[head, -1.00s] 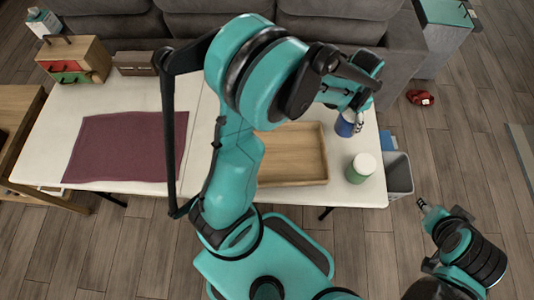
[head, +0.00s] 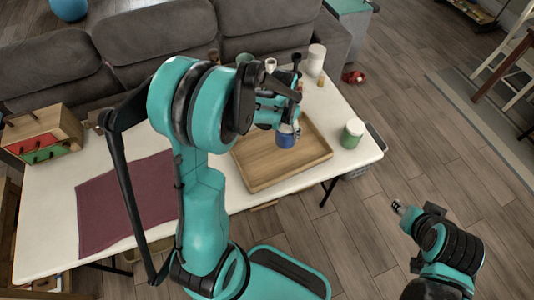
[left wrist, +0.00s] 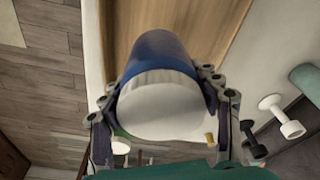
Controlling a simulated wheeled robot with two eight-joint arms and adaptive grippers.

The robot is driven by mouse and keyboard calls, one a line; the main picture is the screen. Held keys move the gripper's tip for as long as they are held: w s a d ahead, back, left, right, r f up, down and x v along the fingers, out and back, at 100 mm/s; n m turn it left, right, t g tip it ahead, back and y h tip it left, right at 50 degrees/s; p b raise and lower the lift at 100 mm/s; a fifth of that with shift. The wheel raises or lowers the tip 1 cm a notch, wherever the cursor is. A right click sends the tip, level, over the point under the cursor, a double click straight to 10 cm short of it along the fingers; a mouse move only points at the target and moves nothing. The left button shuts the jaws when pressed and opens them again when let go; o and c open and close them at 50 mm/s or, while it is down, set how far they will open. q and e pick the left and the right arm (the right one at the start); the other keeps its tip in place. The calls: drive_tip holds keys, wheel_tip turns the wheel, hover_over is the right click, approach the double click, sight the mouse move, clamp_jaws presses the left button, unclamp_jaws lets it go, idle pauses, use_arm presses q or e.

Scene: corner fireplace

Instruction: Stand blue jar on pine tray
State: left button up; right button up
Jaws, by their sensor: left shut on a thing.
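The blue jar (head: 286,139) with a white lid is held in my left gripper (head: 287,124), over the right back part of the pine tray (head: 258,178). In the left wrist view the jar (left wrist: 160,50) fills the middle, with its white lid towards the camera and a finger on each side. Wood of the tray (left wrist: 205,30) shows behind it. Whether the jar's base touches the tray is hidden. My right gripper (head: 399,206) is off to the right of the table, over the floor, too small to read.
A green jar with a white lid (head: 352,133) stands right of the tray. A white container (head: 315,60) and dark dumbbell-like objects stand behind it. A purple mat (head: 125,205) and wooden drawer box (head: 40,135) are at left. A grey sofa (head: 190,40) borders the back.

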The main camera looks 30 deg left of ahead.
use_arm(q)
drive_tip(key=s+a+f+b, duration=0.1)
drive_tip(key=s+a+f, duration=0.1)
drive_tip(key=f, duration=0.1)
drive_tip(key=s+a+f+b, duration=0.1)
drive_tip(key=a+f, duration=0.1)
drive_tip(key=s+a+f+b, duration=0.2)
drive_tip(key=f, duration=0.1)
drive_tip(key=shift+s+f, duration=0.35)
drive_tip(key=shift+f, duration=0.25)
drive_tip(key=shift+r, duration=0.1)
drive_tip(key=shift+f, duration=0.2)
drive_tip(key=o, duration=1.3)
drive_tip(key=shift+r, duration=0.1)
